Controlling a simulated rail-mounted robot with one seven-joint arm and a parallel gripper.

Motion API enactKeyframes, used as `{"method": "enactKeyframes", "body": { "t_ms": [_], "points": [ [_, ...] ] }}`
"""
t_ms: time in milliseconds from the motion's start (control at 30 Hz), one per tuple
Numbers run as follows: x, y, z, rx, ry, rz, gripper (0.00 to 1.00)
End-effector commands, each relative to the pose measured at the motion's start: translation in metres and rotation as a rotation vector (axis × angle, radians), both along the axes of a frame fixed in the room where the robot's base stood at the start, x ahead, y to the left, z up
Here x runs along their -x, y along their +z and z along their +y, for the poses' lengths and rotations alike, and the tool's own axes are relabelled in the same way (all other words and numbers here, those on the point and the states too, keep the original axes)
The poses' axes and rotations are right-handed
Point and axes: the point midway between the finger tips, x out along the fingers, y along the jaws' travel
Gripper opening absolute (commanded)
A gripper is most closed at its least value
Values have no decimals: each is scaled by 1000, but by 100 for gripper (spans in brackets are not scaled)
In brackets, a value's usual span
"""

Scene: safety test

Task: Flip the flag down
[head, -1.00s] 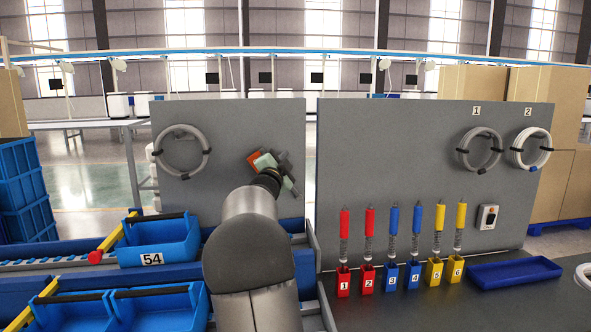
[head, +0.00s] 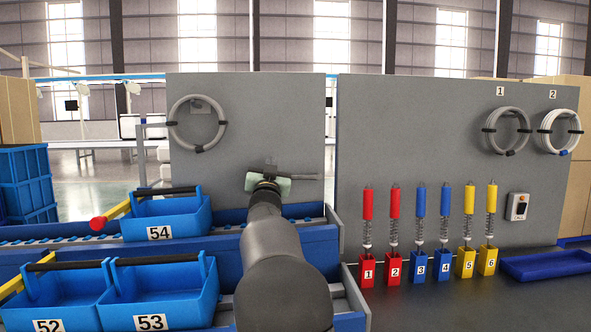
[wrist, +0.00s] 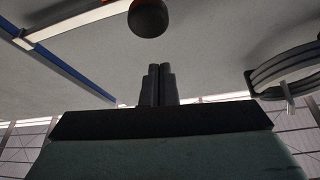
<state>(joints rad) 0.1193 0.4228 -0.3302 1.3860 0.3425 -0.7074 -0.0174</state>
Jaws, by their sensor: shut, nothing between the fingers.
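A dark round knob (wrist: 148,18) shows just past the fingertips in that view, with a gap between. A bit of orange (wrist: 108,1) shows at the top edge. I cannot make out a clear flag shape; my arm hides part of the panel's lower middle.
A grey cable coil (head: 197,124) hangs on the left panel. Several red, blue and yellow spring holders (head: 394,240) stand at right. A blue tray (head: 545,265) is farther right.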

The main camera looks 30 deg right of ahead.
Motion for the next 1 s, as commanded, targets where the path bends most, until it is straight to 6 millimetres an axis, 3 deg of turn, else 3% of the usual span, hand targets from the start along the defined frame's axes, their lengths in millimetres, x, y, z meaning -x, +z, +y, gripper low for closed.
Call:
{"method": "enactKeyframes", "body": {
  "t_ms": [33, 300, 1000],
  "points": [
    [-2, -9, 5, 0, 6, -2, 0],
    [-6, -20, 14, -3, 13, -1, 0],
    [-7, -18, 15, -3, 14, -2, 0]
  ]
}}
